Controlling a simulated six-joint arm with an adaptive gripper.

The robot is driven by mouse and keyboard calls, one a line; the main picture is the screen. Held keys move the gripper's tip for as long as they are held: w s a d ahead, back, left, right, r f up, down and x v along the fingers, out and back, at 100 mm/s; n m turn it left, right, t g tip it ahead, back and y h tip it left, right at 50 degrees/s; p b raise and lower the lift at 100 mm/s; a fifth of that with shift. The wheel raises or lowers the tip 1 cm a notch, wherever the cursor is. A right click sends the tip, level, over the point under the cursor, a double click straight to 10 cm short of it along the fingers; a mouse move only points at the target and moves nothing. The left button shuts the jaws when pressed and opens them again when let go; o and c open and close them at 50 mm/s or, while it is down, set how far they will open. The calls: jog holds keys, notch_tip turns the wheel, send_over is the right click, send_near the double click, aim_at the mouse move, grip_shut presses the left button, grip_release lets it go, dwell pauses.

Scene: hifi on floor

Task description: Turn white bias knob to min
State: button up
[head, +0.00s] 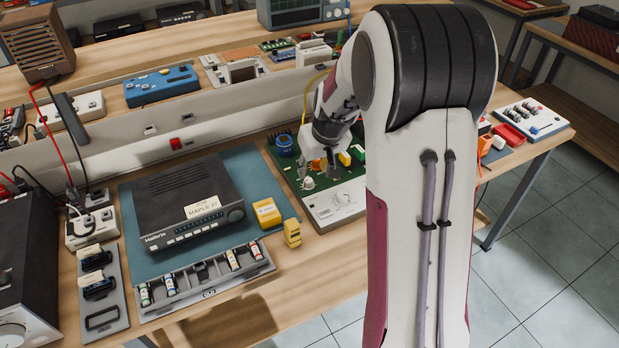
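A green board (291,178) with several small knobs and blocks lies on the wooden workbench, left of my arm. A small white knob (308,183) stands on its front left part. A white panel (325,208) at its front carries another pale round knob (342,197). I cannot read any label, so I cannot tell which one is the bias knob or where it points. My gripper (322,172) points down over the board, close to the small white knob. Its fingertips are small and partly lost among the parts; contact and opening cannot be made out.
A black hi-fi unit (180,200) sits on a teal mat (137,255) to the left, with yellow blocks (267,212) beside it. A tray of small cylinders (205,285) lies in front. My arm hides the board's right side. A grey rail (110,150) runs behind.

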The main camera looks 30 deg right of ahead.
aim_at(309, 180)
jog(key=shift+x, duration=3.55)
grip_shut()
